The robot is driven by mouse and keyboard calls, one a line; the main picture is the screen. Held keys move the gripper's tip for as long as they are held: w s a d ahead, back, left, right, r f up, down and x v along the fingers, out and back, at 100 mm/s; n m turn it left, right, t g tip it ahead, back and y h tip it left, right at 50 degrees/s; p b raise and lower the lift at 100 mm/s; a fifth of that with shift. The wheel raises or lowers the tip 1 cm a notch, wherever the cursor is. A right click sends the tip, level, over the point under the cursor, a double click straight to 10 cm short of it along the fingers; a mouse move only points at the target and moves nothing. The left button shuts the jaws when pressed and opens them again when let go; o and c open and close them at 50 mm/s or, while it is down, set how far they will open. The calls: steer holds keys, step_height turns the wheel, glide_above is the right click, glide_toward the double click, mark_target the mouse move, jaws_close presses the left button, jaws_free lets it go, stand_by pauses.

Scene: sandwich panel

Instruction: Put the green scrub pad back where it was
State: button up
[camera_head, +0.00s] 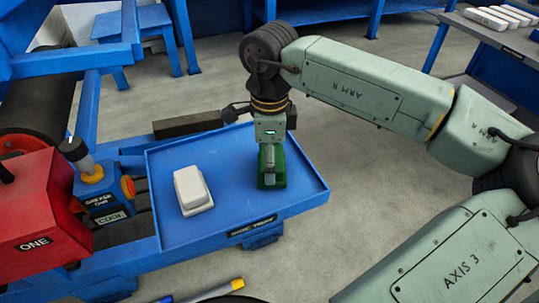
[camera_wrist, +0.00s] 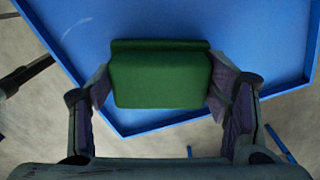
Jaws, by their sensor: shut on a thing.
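The green scrub pad (camera_head: 279,180) is a dark green block at the right part of the blue tray. It also shows in the wrist view (camera_wrist: 160,78), between the two fingers. My gripper (camera_head: 268,160) points down over the tray and is shut on the pad, with one finger at each short side in the wrist view (camera_wrist: 158,95). The pad is on or just above the tray floor; I cannot tell which. The blue tray (camera_head: 235,215) has a low rim and a label on its front edge.
A blue device (camera_head: 103,195) and a red box (camera_head: 35,215) stand left of the tray. Pens (camera_head: 215,291) lie at the bottom edge. Tray floor between the pads is clear.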

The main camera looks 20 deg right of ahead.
steer(key=shift+f, duration=0.15)
steer(key=shift+f, duration=0.15)
steer(key=o, duration=1.2)
step_height(320, 180, up, 12)
steer(key=b, duration=0.1)
steer(key=shift+r, duration=0.2)
